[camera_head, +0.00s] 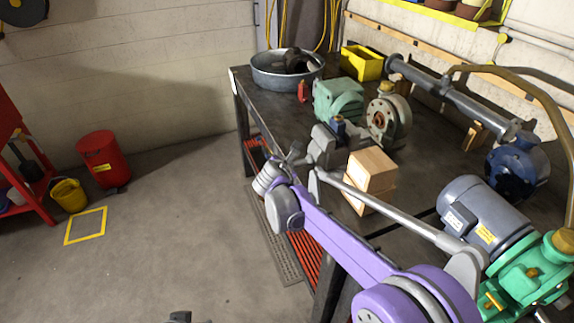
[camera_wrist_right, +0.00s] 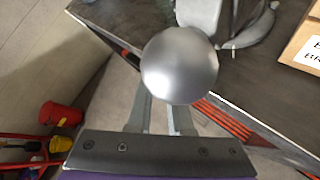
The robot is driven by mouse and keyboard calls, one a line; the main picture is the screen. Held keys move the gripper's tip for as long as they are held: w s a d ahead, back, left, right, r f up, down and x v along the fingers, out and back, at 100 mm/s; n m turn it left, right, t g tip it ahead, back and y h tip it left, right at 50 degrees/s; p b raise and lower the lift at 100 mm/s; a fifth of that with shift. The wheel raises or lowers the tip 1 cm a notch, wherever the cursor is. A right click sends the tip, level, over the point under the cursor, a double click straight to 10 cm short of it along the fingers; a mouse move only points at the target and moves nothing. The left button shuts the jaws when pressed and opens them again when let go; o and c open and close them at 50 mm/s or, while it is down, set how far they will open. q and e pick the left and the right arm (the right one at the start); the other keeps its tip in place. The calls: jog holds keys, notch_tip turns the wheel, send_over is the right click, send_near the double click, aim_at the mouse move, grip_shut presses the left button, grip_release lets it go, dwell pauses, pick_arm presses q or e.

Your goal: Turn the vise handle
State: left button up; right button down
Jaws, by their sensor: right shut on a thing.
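The grey vise (camera_head: 325,147) is at the near left edge of the workbench. Part of its grey body (camera_wrist_right: 238,22) also shows at the top of the right wrist view. My right gripper (camera_head: 290,163), on the purple arm, is at the vise's handle on its left side. In the right wrist view a round grey handle knob (camera_wrist_right: 180,65) fills the middle and hides the fingertips. The right fingers are shut on the handle just behind this knob. A small dark part at the bottom edge of the head view seems to be my left gripper (camera_head: 180,318); its fingers cannot be made out.
Wooden blocks (camera_head: 370,172) stand right of the vise. A green gearbox (camera_head: 338,98), a blue-grey motor (camera_head: 483,220) and a metal basin (camera_head: 285,72) are on the workbench (camera_head: 262,107). A red bin (camera_head: 103,160) and a yellow bucket (camera_head: 69,195) stand left. The middle floor is clear.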

jog(key=shift+d, duration=0.15)
jog(key=c, duration=0.8)
grip_release()
jog(key=shift+c, duration=0.2)
